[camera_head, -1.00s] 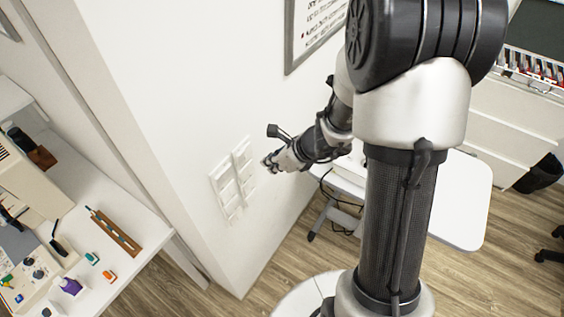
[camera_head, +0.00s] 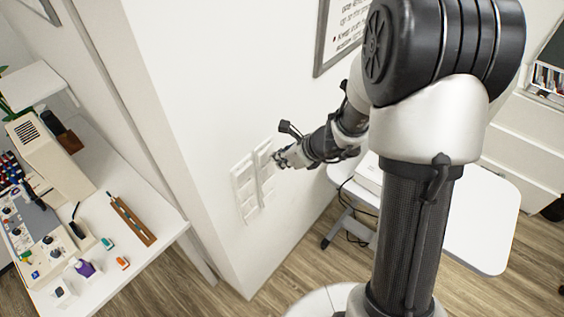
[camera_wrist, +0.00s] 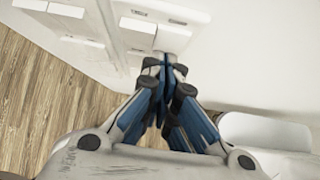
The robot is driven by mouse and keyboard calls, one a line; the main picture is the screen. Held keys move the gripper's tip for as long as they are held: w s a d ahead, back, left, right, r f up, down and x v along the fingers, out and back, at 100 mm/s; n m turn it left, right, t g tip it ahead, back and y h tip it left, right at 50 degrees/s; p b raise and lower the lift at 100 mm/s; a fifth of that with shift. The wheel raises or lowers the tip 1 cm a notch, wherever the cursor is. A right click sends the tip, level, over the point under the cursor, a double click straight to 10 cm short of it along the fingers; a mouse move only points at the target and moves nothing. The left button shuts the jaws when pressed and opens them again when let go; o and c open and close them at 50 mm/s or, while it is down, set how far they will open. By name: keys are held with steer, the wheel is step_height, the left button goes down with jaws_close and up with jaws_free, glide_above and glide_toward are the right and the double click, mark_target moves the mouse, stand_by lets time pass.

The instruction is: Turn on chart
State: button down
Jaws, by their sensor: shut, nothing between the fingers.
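Two white switch panels, a left one (camera_head: 245,189) and a right one (camera_head: 264,174), sit side by side on the white wall, each with several rockers. My gripper (camera_head: 277,158) is at the upper right edge of the right panel. In the wrist view my gripper (camera_wrist: 163,66) is shut and empty, its blue fingertips together near a rocker (camera_wrist: 172,38) of the right panel. I cannot tell whether they touch it. The left panel (camera_wrist: 68,25) also shows there. A grey-framed chart (camera_head: 345,35) hangs higher on the wall, partly hidden by my arm.
A white desk (camera_head: 150,262) with instruments and small bottles stands left of the wall corner. A white table (camera_head: 488,230) stands at the right, behind my arm, with dark cables near its left end. Wood floor (camera_head: 285,268) is open below the panels.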

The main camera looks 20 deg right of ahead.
steer(key=shift+w+a+f+b, duration=0.1)
steer(key=shift+f+b, duration=0.3)
steer(key=shift+b, duration=0.2)
steer(key=shift+r+p, duration=0.35)
steer(key=shift+p, duration=0.15)
steer(key=shift+r, duration=0.1)
steer(key=shift+r+p, duration=0.6)
steer(key=shift+r, duration=0.1)
